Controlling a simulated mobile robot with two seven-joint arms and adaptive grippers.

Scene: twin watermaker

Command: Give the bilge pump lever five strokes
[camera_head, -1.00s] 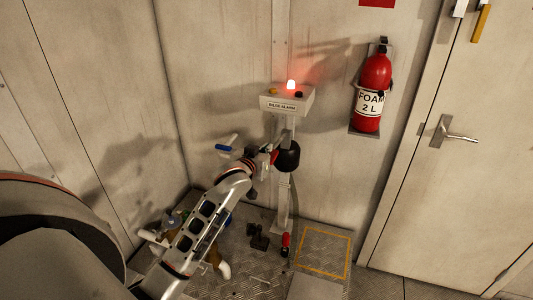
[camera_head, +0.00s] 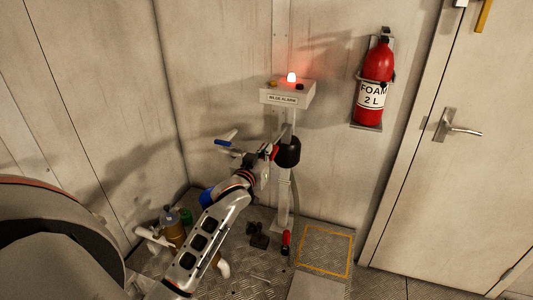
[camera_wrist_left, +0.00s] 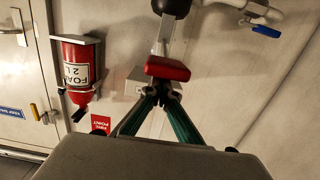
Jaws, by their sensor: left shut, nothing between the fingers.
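The bilge pump lever ends in a red grip (camera_head: 274,153) beside the black pump body (camera_head: 289,153) on the grey post. The red grip (camera_wrist_left: 167,68) is large in the left wrist view, with a metal bar running from it to a dark part. My left gripper (camera_head: 268,157) is at the red grip in the head view, partly hidden by my own wrist. In the wrist view its teal fingers (camera_wrist_left: 160,96) meet just below the grip. They are shut and empty, and I cannot tell whether they touch it. My right gripper is not in view.
The bilge alarm box (camera_head: 288,93) with a lit red lamp tops the post. A blue-handled valve (camera_head: 223,143) is left of it. Pipes (camera_head: 155,238) and a canister stand in the corner. A red extinguisher (camera_head: 374,85) hangs right, near the door (camera_head: 450,180). A yellow-marked floor square (camera_head: 323,252) is clear.

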